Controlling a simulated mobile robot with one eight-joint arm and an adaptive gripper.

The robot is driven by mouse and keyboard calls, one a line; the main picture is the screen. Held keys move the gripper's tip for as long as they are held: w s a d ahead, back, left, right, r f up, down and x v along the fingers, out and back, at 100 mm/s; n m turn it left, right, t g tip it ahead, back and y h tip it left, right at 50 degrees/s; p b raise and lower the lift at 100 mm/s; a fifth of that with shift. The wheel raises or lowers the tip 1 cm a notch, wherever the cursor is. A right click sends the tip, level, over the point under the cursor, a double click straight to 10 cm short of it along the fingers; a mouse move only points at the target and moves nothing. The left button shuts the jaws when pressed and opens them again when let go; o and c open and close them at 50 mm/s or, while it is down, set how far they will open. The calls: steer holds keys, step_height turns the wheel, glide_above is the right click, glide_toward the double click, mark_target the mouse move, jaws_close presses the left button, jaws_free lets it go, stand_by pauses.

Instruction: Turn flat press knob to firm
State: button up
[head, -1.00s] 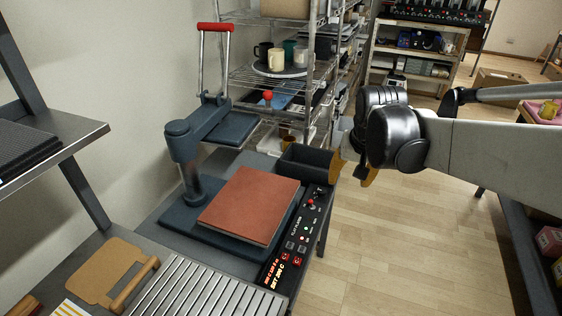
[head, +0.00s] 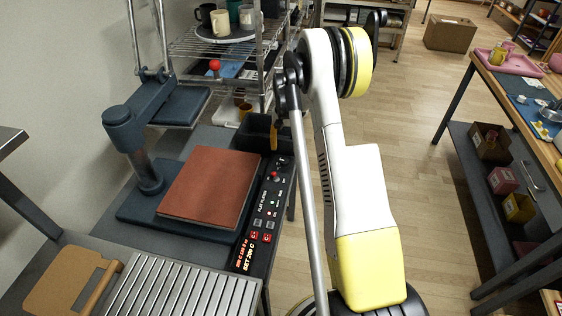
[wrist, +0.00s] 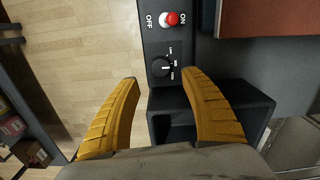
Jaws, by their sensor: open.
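The flat press knob (wrist: 161,67) is a small round black dial on the black control panel (wrist: 190,52), with small labels on one side. In the wrist view a pale mark shows on it, but the label it points to is too small to read surely. My gripper (wrist: 162,77) is open and empty, its yellow fingers on either side of the knob's near side. I cannot tell whether they touch it. In the head view the knob (head: 282,161) sits at the panel's far end, and my arm hides most of the gripper.
A red-tipped switch (wrist: 171,18) lies between OFF and ON, towards ON. A dark open bin (wrist: 250,105) stands close under the right finger. The press carries a reddish-brown pad (head: 210,185).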

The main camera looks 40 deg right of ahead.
mark_target(285, 161)
step_height(285, 161, down, 8)
steer(key=b, duration=0.2)
steer(key=shift+f+b, duration=0.1)
steer(key=shift+b, duration=0.25)
jaws_close()
